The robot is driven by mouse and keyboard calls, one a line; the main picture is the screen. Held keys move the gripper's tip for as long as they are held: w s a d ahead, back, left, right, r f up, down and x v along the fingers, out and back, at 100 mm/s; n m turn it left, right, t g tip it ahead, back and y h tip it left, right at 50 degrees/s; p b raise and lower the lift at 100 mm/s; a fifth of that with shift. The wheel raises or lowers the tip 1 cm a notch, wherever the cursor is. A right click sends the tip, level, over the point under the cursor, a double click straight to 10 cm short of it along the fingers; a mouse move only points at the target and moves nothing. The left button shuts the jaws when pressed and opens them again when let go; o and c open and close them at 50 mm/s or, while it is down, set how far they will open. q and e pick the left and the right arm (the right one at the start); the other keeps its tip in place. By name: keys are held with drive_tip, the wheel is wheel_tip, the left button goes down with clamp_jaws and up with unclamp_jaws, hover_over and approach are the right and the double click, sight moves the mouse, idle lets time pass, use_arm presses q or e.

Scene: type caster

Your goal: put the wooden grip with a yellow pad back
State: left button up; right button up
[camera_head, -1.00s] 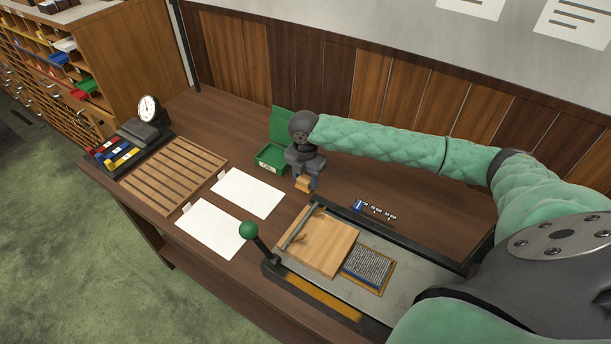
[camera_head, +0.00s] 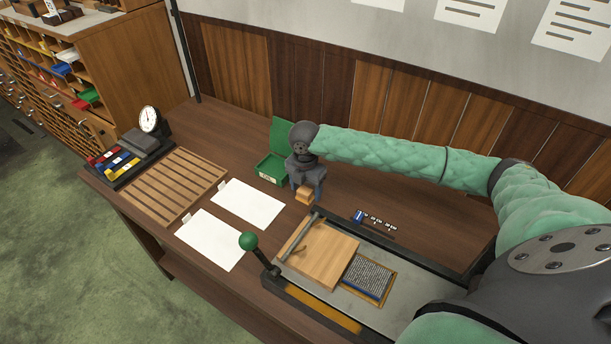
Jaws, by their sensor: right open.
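A small wooden block (camera_head: 305,196), which looks like the wooden grip, is at the table just in front of the green box. No yellow pad shows on it from here. My right gripper (camera_head: 307,187) is open above it, pointing down, with its fingers at either side of the block's upper part. I cannot tell whether they touch it. A black tray (camera_head: 143,169) at the left end of the table holds pieces with red, blue and yellow parts, the yellow one (camera_head: 123,170) at the near side. My left gripper is out of view.
An open green box (camera_head: 271,168) stands behind my right gripper. Two white sheets (camera_head: 250,203) and a slatted wooden rack (camera_head: 172,186) lie to the left. A press with a green-knobbed lever (camera_head: 248,241) and a wooden board (camera_head: 320,255) is at the front.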

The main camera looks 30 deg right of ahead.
sight(305, 189)
use_arm(q)
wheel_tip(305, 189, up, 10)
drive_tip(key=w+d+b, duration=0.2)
drive_tip(key=b, duration=0.1)
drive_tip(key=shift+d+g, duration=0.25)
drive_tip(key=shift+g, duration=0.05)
use_arm(e)
wheel_tip(305, 189, up, 12)
drive_tip(key=shift+f, duration=0.25)
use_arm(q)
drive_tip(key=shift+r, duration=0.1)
